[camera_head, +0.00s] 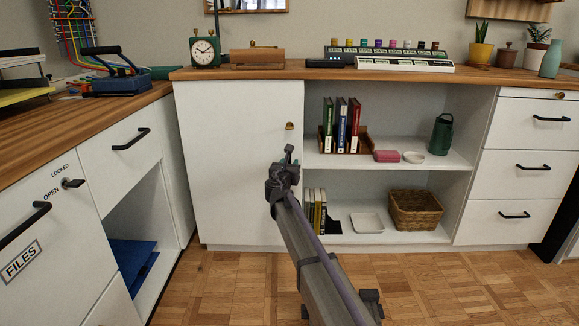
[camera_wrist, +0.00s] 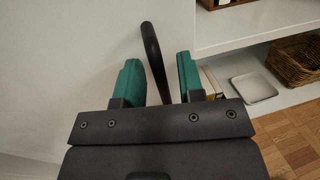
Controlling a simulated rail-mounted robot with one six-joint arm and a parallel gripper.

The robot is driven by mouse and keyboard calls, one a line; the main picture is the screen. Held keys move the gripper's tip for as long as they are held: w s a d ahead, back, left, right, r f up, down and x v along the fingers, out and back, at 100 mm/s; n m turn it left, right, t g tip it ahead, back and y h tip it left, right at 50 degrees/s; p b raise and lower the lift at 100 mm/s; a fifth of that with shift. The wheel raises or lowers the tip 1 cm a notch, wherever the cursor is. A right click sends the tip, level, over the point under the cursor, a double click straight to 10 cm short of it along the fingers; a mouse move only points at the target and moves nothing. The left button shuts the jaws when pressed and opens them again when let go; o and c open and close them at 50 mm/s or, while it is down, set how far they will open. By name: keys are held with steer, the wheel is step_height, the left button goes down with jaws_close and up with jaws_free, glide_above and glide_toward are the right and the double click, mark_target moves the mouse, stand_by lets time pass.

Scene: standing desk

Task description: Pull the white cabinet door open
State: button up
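The white cabinet door (camera_head: 235,160) is the wide panel left of the open shelves in the head view, and it looks shut. It also fills the left of the wrist view (camera_wrist: 70,60). A dark curved handle (camera_wrist: 151,45) stands out from it in the wrist view. My gripper (camera_head: 287,160) is in front of the door's right edge, below a small brass fitting (camera_head: 289,125). In the wrist view, the two teal fingers of my gripper (camera_wrist: 159,75) are apart, with the handle's lower part between them. I see no clear contact with either finger.
Right of the door, open shelves hold books (camera_head: 341,125), a wicker basket (camera_head: 415,208) and a white tray (camera_head: 367,222). A file cabinet (camera_head: 75,235) with an open recess is at the left. The wooden floor (camera_head: 235,285) before the door is clear.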

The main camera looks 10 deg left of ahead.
steer(key=shift+w, duration=0.1)
steer(key=shift+c, duration=0.3)
jaws_close()
